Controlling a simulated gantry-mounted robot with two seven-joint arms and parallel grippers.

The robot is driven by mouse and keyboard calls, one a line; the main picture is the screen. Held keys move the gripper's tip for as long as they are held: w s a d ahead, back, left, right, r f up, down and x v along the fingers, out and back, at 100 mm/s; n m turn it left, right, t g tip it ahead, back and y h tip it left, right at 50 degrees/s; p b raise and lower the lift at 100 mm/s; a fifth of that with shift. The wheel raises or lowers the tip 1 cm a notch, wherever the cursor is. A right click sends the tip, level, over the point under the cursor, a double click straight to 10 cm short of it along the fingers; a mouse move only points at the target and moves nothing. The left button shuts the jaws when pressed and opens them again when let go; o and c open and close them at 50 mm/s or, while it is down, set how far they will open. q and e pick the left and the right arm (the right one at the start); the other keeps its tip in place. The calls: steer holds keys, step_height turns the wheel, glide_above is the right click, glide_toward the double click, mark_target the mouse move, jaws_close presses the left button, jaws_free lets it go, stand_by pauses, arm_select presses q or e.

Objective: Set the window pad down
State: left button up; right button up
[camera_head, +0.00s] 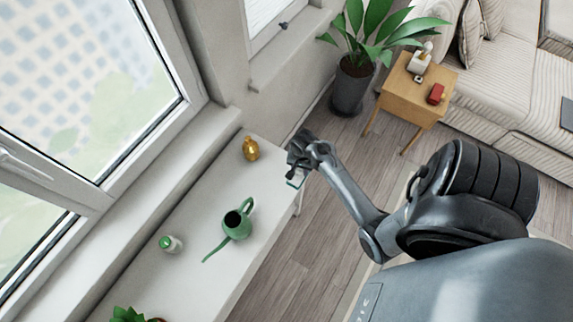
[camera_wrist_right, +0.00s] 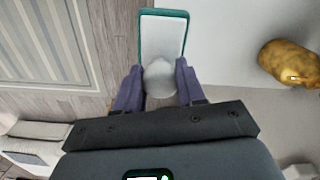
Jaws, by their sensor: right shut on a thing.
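The window pad (camera_wrist_right: 163,34) is a flat white pad with a teal rim and a pale round grip. My right gripper (camera_wrist_right: 159,82) is shut on that grip, with one finger on each side. In the head view my right gripper (camera_head: 297,165) is at the right edge of the white bench, near its far end. A small part of the pad (camera_head: 295,180) shows below the gripper there; the rest is hidden by the hand. I cannot tell whether the pad touches the bench. My left gripper is not in view.
On the white bench (camera_head: 190,283) stand a gold ornament (camera_head: 251,149), a green watering can (camera_head: 236,225) and a small white-green bottle (camera_head: 170,244). A green plant (camera_head: 128,315) is at the near end. Bare bench top lies between the ornament and the can.

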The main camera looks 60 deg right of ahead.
steer(key=shift+w+d+f+b, duration=0.35)
steer(key=shift+w+d+f, duration=0.1)
steer(key=shift+w+f, duration=0.9)
steer(key=shift+w+d+f+b, duration=0.3)
steer(key=shift+w+d+f, duration=0.2)
steer(key=shift+w+f, duration=0.8)
steer(key=shift+w+d+f+b, duration=0.4)
steer(key=shift+w+f, duration=0.65)
steer(key=shift+f, duration=0.6)
steer(key=shift+f, duration=0.1)
steer(key=shift+f, duration=0.1)
steer(key=o, duration=0.9)
steer(key=shift+o, duration=0.2)
